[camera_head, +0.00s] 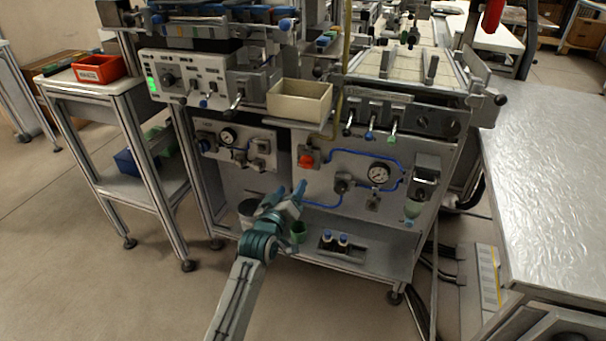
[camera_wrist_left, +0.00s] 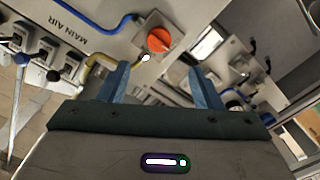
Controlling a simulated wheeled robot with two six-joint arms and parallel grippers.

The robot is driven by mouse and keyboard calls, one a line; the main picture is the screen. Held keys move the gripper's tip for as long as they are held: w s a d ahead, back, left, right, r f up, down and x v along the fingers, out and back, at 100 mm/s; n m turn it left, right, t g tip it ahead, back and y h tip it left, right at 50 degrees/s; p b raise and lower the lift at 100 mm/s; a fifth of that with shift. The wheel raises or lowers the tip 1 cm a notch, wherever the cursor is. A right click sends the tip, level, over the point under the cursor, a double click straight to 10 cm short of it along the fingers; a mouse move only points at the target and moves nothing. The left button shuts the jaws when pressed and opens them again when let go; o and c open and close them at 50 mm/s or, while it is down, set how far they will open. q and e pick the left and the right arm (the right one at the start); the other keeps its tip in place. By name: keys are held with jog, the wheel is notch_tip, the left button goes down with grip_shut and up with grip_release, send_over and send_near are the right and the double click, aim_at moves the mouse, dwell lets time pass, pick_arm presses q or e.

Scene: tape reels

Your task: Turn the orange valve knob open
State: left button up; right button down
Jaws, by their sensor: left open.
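The orange valve knob (camera_head: 306,160) is on the front panel of the machine, just left of the blue air line, in the head view. In the left wrist view the knob (camera_wrist_left: 158,40) is a round orange dial with a bar across it, beyond my fingers. My left gripper (camera_head: 299,190) is open in front of the panel, below the knob and apart from it. In the left wrist view its two blue fingers (camera_wrist_left: 157,80) stand wide apart with nothing between them, and the knob lies ahead between their directions. My right gripper is not in view.
Pressure gauges (camera_head: 378,174) and blue tubing share the panel. A beige bin (camera_head: 300,99) sits above the knob. A green cup (camera_head: 298,232) and a tray with small bottles (camera_head: 341,245) stand on the lower shelf. A yellow hose (camera_wrist_left: 92,72) runs near my fingers.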

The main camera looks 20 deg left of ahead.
aim_at(304, 165)
pick_arm(q)
jog(key=w, duration=0.5)
jog(key=w+b, duration=0.1)
jog(key=w, duration=0.4)
jog(key=shift+w+d+r, duration=0.15)
jog(key=shift+w+d, duration=0.05)
jog(key=shift+w, duration=0.2)
jog(key=c, duration=1)
